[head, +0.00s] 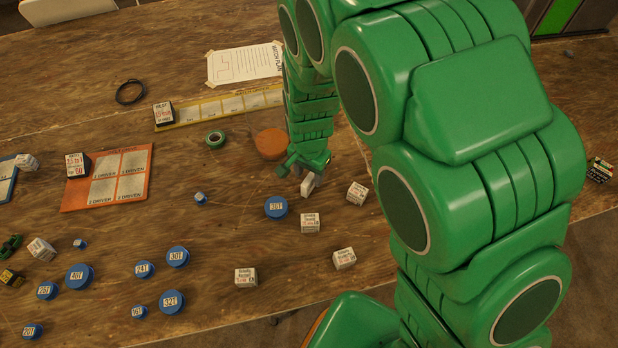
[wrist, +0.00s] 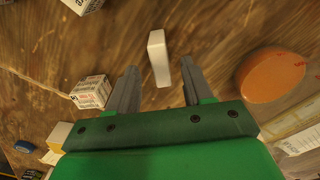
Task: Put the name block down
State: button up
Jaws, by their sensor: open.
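My gripper (wrist: 159,64) is open, with its two grey fingers apart. A plain-sided white block (wrist: 158,55) stands between and just beyond the fingertips, with a gap to each finger. In the head view my gripper (head: 304,171) is low over the wooden table, and the white block (head: 308,185) is right beneath it. No lettering shows on the sides of this block that I see. Whether it touches the table is hard to tell, but it looks upright. Similar white blocks with printed text (head: 357,193) stand close by on the right and in front.
A blue disc marked 36T (head: 276,207) and a printed block (head: 310,223) are near my gripper. An orange-brown disc (head: 271,143) lies behind it. An orange driver board (head: 130,190) and a yellow strip (head: 215,107) lie left and behind. Several blue discs cover the front left.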

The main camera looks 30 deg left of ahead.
aim_at(311, 179)
notch_tip(311, 179, up, 7)
jog(key=shift+f, duration=0.15)
dwell(0.4)
jog(key=w+d+r, duration=0.1)
jog(key=d+r, duration=0.5)
jog(key=d, duration=0.5)
jog(key=d+r, duration=0.7)
jog(key=d, duration=0.4)
jog(key=s+d+r+g, duration=0.1)
jog(key=s+d+r, duration=0.2)
jog(key=s+d, duration=0.5)
jog(key=s+d+r, duration=0.4)
jog(key=s+d, duration=0.3)
jog(key=d, duration=0.2)
jog(key=shift+s+d+g, duration=0.35)
jog(key=shift+d+g, duration=0.05)
